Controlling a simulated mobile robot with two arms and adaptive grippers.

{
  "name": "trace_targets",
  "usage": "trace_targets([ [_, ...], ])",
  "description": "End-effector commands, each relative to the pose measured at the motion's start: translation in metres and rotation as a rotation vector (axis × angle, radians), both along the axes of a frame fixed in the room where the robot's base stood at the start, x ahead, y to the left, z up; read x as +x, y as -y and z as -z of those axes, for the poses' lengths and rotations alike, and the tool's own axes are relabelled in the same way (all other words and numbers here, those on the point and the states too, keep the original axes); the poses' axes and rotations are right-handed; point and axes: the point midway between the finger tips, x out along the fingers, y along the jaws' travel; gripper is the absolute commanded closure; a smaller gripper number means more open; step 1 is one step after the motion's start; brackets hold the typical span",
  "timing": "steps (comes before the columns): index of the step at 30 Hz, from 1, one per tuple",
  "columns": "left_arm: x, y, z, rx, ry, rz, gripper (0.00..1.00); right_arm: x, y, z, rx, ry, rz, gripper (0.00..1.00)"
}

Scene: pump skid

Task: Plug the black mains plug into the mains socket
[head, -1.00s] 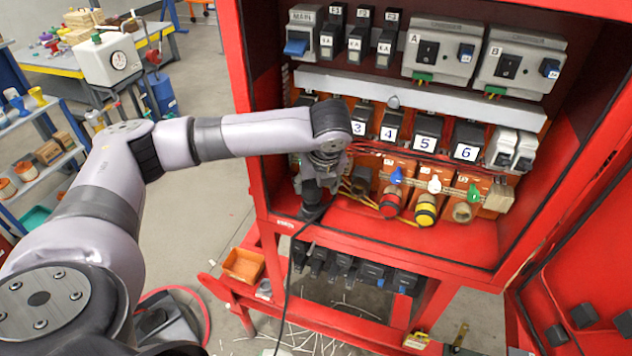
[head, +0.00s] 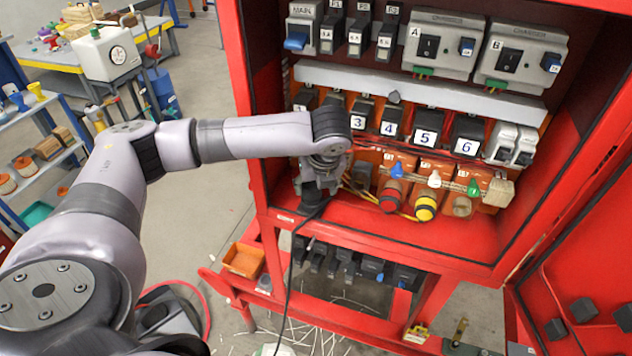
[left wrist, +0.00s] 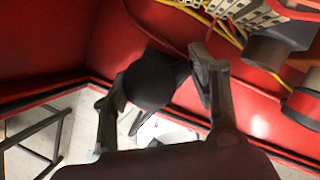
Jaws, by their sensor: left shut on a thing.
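The black mains plug (left wrist: 155,80) is a dark rounded body between the fingers of my left gripper (left wrist: 160,98) in the left wrist view. In the head view my left gripper (head: 314,197) is inside the red cabinet at its lower left, with its fingertips and the plug largely hidden. A black cable (head: 288,285) hangs from there over the cabinet's front edge. A row of round sockets stands to the right of the gripper, with a red one (head: 391,197), a yellow one (head: 426,207) and a brown one (head: 462,207). I cannot tell which is the mains socket. My right gripper is not in view.
The red cabinet floor (head: 370,232) is mostly clear in front of the sockets. Yellow and red wires run behind my gripper. Numbered breakers (head: 425,135) sit above. The open cabinet door (head: 590,250) stands at the right. An orange bin (head: 243,260) is below left.

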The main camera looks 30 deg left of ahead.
Motion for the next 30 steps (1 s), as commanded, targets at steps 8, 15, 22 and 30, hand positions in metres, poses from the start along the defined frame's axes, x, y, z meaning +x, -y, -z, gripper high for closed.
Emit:
trace_targets([
  [8, 0.0, 0.0, 0.006, 0.001, -0.001, 0.0, 0.79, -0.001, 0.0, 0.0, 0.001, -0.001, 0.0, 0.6],
  [15, 0.0, 0.0, 0.01, 0.0, 0.001, -0.001, 0.79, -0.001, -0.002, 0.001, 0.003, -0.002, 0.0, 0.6],
  [22, 0.0, 0.0, 0.015, 0.0, 0.0, 0.0, 0.79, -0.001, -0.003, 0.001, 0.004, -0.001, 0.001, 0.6],
  [30, 0.0, 0.0, 0.015, 0.0, -0.001, 0.0, 0.41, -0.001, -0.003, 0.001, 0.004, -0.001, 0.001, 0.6],
])
